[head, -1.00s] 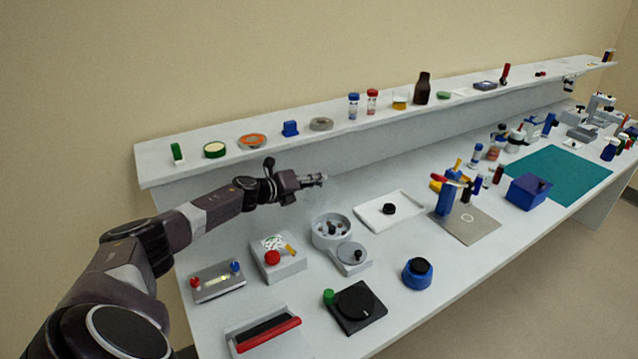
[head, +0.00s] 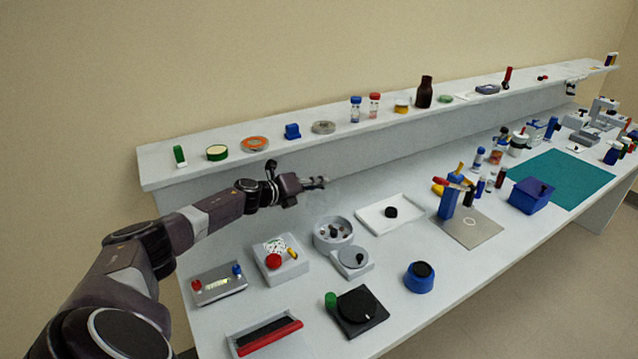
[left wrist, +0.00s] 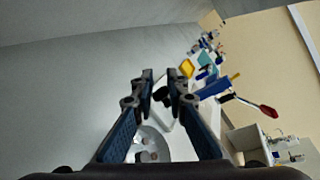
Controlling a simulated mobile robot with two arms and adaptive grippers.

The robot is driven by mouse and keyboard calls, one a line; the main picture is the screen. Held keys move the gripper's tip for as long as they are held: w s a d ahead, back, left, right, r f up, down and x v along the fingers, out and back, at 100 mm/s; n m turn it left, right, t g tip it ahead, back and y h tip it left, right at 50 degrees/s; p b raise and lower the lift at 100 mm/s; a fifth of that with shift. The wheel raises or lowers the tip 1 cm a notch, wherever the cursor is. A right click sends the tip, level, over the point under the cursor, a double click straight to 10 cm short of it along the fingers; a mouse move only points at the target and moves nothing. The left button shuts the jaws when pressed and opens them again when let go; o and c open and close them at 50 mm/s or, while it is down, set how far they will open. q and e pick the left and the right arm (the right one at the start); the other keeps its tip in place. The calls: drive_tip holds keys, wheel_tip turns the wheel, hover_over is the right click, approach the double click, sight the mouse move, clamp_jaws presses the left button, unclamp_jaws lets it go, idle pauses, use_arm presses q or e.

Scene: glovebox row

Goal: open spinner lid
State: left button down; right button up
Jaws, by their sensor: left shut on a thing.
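The spinner is a round grey bowl (head: 333,232) with a dark central knob and several small pieces inside. Its top is uncovered, and the bowl (left wrist: 150,146) also shows in the left wrist view. A faint clear disc, which looks like the spinner lid (head: 331,197), is just visible at my left gripper, above and behind the bowl. My left gripper (head: 324,182) points right and is shut on this lid. In the left wrist view the fingers (left wrist: 161,88) stand slightly apart, with something dark between their tips. My right gripper is not in view.
A grey device with a round lid (head: 354,257) stands right in front of the bowl. A white tray (head: 372,218) with a black knob lies to the right. A box with a red knob (head: 280,262) stands to the left. The shelf (head: 350,128) runs behind the arm.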

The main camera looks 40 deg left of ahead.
use_arm(q)
drive_tip(key=shift+s+a+f, duration=0.1)
drive_tip(key=shift+s+f, duration=0.15)
drive_tip(key=shift+f, duration=0.45)
drive_tip(key=c, duration=1.9)
unclamp_jaws()
drive_tip(key=shift+a, duration=0.15)
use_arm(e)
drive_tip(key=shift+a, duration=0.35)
use_arm(q)
drive_tip(key=shift+w+r, duration=0.1)
drive_tip(key=shift+w, duration=0.05)
